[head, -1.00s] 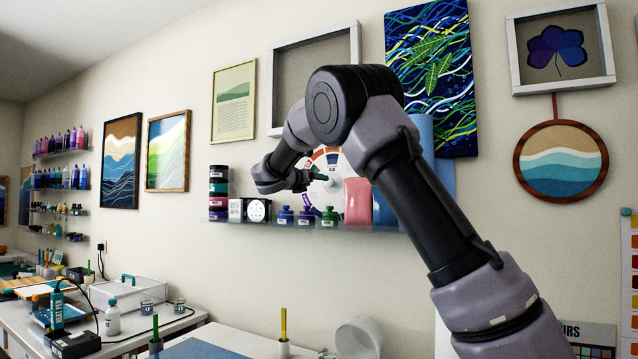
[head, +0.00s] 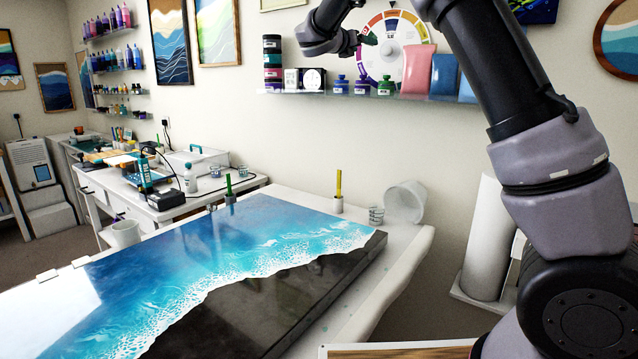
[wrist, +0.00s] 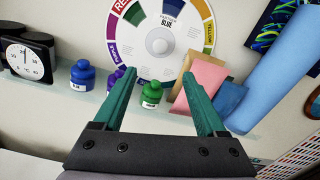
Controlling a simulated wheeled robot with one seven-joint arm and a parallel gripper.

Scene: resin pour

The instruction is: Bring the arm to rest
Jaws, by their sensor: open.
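My gripper (head: 366,37) is raised in front of the wall shelf at the top of the head view, partly cut off by the arm and the frame edge. In the wrist view my gripper (wrist: 158,88) has its two teal fingers wide apart with nothing held between them. A small green bottle (wrist: 152,94) on the shelf shows between the fingers, behind them. A colour wheel (wrist: 160,38) stands on the shelf beyond the fingertips. My arm rises from the lower right and bends toward the shelf.
A glass shelf (head: 330,93) holds small jars, a pink packet (head: 418,68) and a blue packet (head: 444,75). Below is a table with a blue and black resin panel (head: 215,243). A white bucket (head: 404,202) lies tipped at its back corner. A white roll (head: 487,240) stands at right.

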